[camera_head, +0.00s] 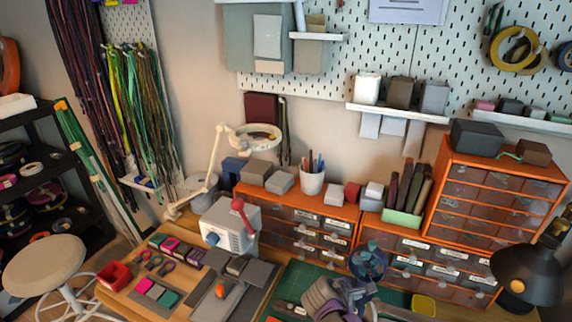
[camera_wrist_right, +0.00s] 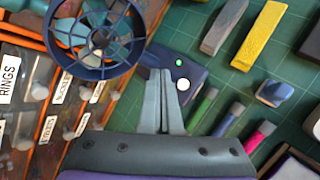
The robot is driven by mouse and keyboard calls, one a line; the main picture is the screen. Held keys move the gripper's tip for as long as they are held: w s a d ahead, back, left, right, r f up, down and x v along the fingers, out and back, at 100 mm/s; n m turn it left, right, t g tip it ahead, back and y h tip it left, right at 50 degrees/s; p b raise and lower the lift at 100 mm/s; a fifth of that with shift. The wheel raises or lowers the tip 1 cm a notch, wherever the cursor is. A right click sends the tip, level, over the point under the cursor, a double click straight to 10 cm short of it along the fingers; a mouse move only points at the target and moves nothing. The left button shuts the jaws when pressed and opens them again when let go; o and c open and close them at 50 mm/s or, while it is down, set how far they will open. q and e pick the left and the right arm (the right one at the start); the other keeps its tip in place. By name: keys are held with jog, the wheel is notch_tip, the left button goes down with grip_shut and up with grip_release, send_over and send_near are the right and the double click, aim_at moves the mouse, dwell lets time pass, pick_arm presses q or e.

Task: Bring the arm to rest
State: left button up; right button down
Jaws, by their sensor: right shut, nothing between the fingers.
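My right gripper (camera_wrist_right: 160,76) points over the green cutting mat (camera_wrist_right: 206,97) in the right wrist view, with its two grey fingers together and nothing between them. The fingertips appear over or beside a dark blue box (camera_wrist_right: 188,70) with a green light and a white button; contact cannot be told. My left gripper is not in view.
Orange drawer cabinets (camera_head: 362,232) line the wall behind the mat. In the wrist view, a grey block (camera_wrist_right: 224,25), a yellow block (camera_wrist_right: 260,35) and several coloured tubes (camera_wrist_right: 228,119) lie right of the fingers. A black lamp (camera_head: 528,272) stands at the right.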

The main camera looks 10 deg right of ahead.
pick_arm(q)
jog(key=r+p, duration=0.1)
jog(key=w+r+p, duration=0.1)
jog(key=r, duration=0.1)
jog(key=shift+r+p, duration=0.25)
jog(key=shift+p, duration=0.15)
pick_arm(e)
jog(key=s+a+r+m+y, duration=0.2)
jog(key=s+a+m, duration=0.1)
jog(key=s+m, duration=0.2)
jog(key=s+a+r+m+y, duration=0.2)
jog(key=s+m, duration=0.3)
jog(key=s, duration=0.3)
jog(key=s+a+r+m+y, duration=0.2)
jog(key=s+a+m+y, duration=0.1)
jog(key=s, duration=0.4)
jog(key=a+m, duration=0.1)
jog(key=m, duration=0.1)
jog(key=shift+s+r+m+y, duration=0.25)
jog(key=shift+s+m+y, duration=0.05)
jog(key=shift+s+m, duration=0.1)
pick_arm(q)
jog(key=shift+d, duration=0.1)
